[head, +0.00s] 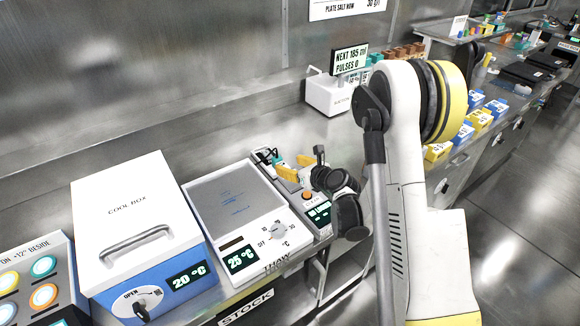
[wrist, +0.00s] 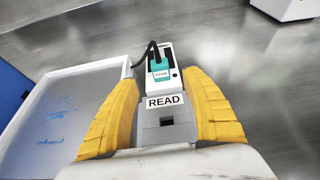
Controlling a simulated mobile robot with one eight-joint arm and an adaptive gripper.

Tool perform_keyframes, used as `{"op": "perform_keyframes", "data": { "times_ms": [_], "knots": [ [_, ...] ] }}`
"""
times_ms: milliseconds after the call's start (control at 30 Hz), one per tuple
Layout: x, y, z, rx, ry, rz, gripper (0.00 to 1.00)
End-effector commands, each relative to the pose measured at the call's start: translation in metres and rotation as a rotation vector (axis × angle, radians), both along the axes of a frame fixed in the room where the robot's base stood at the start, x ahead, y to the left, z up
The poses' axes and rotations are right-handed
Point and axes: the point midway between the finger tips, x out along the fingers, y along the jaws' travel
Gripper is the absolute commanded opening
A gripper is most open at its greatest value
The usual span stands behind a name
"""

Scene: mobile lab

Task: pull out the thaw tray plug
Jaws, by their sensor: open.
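The thaw tray plug is a teal block (wrist: 161,69) with a small label, seated at the far end of a narrow white and grey unit marked READ (wrist: 166,102). A black cable (wrist: 142,55) runs from it to the left. It also shows in the head view (head: 277,161) just beyond my fingers. My gripper (head: 293,168) is open above the unit. In the wrist view its yellow fingers (wrist: 161,80) stand on either side of the unit, with the plug between and slightly beyond the tips. I see no contact with the plug. The thaw tray (head: 232,203) lies left of the unit, reading 25 °C.
A white and blue cool box (head: 135,205) stands left of the thaw tray. A button panel (head: 30,283) is at the far left. A white dispenser (head: 328,93) with a display stands behind my arm. Boxes line the bench at right.

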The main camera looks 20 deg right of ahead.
Motion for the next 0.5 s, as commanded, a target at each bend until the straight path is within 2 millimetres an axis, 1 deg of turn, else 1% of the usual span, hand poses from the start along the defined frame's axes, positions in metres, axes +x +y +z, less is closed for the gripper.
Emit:
{"op": "perform_keyframes", "data": {
  "times_ms": [100,300,400,500],
  "knots": [
    [0.021,0.008,-0.011,0.002,0.0,0.001,0.56],
    [0.053,0.018,-0.025,0.003,-0.001,0.001,0.56],
    [0.065,0.022,-0.03,0.003,-0.001,0.0,0.56],
    [0.073,0.024,-0.032,0.004,-0.002,-0.001,0.56]
  ]
}}
